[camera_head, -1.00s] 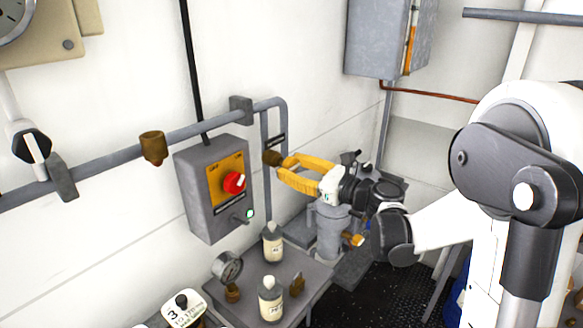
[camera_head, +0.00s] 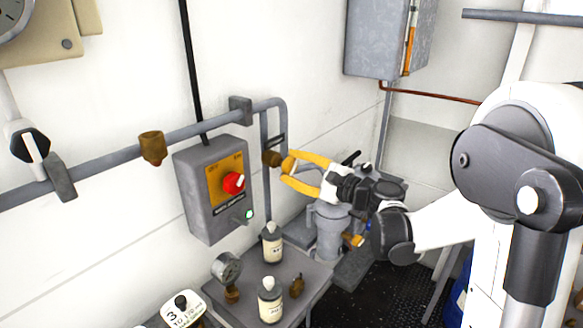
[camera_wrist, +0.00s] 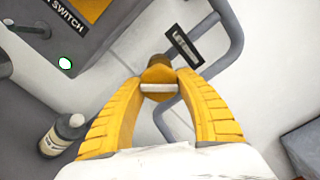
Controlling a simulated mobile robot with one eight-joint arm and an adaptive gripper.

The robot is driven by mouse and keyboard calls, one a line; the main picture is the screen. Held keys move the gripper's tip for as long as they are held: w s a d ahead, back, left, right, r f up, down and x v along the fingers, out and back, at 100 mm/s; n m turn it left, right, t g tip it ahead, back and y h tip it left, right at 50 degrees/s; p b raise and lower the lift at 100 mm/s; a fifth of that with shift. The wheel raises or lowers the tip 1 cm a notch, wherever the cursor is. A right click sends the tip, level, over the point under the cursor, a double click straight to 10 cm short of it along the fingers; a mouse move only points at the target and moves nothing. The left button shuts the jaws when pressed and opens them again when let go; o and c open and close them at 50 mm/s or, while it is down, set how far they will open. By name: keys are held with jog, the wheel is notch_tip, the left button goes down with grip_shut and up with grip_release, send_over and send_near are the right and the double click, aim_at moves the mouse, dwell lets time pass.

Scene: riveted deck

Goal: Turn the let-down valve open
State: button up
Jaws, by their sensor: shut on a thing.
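The let-down valve (camera_head: 271,158) is a small brass body on the grey wall pipe. In the wrist view its brass end (camera_wrist: 158,72) sits between my fingertips, and a pale bar crosses its face from finger to finger. A dark label (camera_wrist: 184,47), partly legible, is beside it. My gripper (camera_head: 289,167) has yellow ribbed fingers and is shut on the valve's handle; its fingertips also show in the wrist view (camera_wrist: 163,84). The fingers hide part of the handle, so I cannot tell how far the valve is turned.
A grey switch box (camera_head: 196,205) with a red knob (camera_head: 233,183) and a lit green lamp is left of the valve. Two bottles (camera_head: 272,244) (camera_head: 269,300), a gauge (camera_head: 227,267) and a brass piece (camera_head: 297,286) stand on the bench below. A grey pump-like body (camera_head: 329,232) is under my wrist.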

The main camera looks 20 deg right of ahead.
jog(key=n, duration=0.4)
jog(key=shift+r, duration=0.1)
jog(key=shift+r+n, duration=0.1)
jog(key=shift+n, duration=2)
jog(key=o, duration=1.2)
jog(key=v, duration=1.2)
